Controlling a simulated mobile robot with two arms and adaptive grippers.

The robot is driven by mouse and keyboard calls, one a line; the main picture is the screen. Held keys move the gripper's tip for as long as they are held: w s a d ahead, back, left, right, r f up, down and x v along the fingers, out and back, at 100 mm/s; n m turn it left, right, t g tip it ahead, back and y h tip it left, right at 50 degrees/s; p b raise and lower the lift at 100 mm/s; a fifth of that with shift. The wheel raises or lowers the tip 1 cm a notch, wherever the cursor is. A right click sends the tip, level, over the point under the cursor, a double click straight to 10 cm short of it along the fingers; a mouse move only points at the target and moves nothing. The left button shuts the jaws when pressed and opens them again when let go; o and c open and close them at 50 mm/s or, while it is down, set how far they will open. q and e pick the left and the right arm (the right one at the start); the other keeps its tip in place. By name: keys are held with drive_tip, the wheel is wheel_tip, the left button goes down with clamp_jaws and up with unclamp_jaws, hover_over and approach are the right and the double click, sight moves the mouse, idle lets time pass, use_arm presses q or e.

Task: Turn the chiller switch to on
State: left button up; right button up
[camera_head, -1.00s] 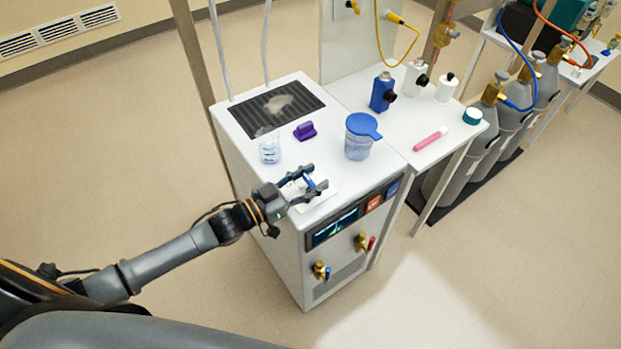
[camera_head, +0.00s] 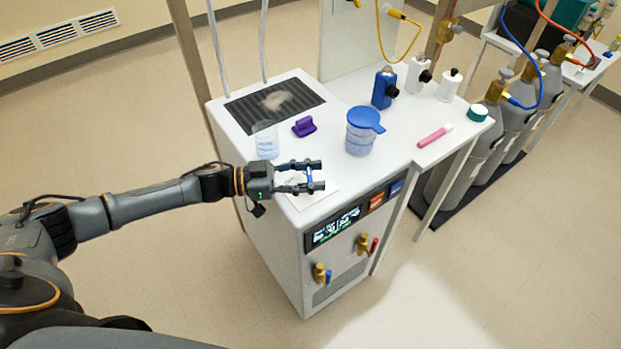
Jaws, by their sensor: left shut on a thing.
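The chiller (camera_head: 262,245) is a white cabinet with a lit display (camera_head: 335,227) on its front. On its top, near the front edge, lies a white plate (camera_head: 328,194). My left gripper (camera_head: 315,175) is over this plate, reaching in from the left. Its two fingers are shut on a small blue part (camera_head: 309,175), which looks like the chiller switch's lever. The fingers and the small size hide how the part joins the plate. My right gripper is not in view.
A clear beaker (camera_head: 265,141), a purple block (camera_head: 304,126) and a blue-lidded jug (camera_head: 361,135) stand on the chiller top behind the gripper. Two brass valves (camera_head: 320,275) (camera_head: 363,244) stick out of its front. The side table holds bottles and a pink tube (camera_head: 434,136).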

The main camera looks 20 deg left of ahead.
use_arm(q)
drive_tip(key=shift+m+g, duration=0.3)
drive_tip(key=shift+g, duration=0.2)
drive_tip(key=o, duration=1.2)
drive_tip(key=shift+a, duration=0.1)
drive_tip(key=v, duration=1.2)
drive_tip(key=shift+f, duration=0.2)
